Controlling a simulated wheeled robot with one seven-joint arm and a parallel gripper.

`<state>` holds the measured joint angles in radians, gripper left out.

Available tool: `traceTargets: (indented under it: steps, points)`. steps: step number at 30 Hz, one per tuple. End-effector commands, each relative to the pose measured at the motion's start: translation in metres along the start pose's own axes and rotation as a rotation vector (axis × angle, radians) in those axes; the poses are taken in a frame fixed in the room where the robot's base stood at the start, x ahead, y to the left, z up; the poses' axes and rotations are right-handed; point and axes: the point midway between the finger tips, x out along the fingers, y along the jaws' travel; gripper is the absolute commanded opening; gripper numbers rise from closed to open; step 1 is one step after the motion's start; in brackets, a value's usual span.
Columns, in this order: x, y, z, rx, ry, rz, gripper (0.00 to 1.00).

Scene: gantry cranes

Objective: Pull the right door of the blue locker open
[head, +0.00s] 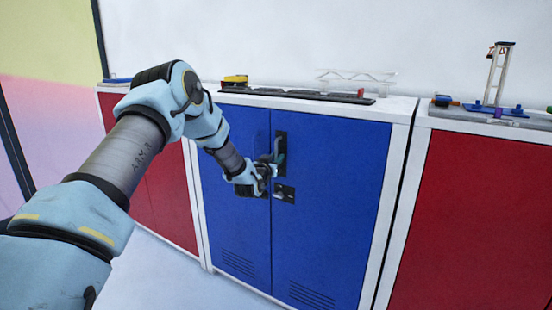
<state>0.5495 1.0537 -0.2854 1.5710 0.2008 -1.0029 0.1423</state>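The blue locker stands ahead in the head view, with a white frame and two blue doors. Its right door (335,200) looks closed and flush with the left door (238,190). A dark handle plate (281,155) with a grey handle sits at the right door's inner edge, and a smaller dark lock plate (284,193) is below it. My gripper (273,165) is at the handle, partly hidden by its own wrist. I cannot tell whether its fingers are around the handle or only beside it.
Red lockers stand at the right (475,220) and left (165,195). On the blue locker's top lie a dark rail (310,96), a yellow block (235,80) and a white truss (355,78). A small gantry crane (495,75) stands on the right locker. The floor in front is clear.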

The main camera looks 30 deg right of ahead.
Motion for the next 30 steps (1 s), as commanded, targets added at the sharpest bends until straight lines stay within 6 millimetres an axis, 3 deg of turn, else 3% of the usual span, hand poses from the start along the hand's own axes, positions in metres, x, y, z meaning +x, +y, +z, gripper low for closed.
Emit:
traceTargets:
  steps: [6,13,30]
  points:
    - [0.0000,0.0003,0.0004,0.000,-0.001,0.000,0.26]
    - [-0.0001,0.0003,0.0004,0.000,-0.001,0.000,0.00]
    - [-0.0002,0.0004,0.0003,0.000,-0.001,0.000,0.00]
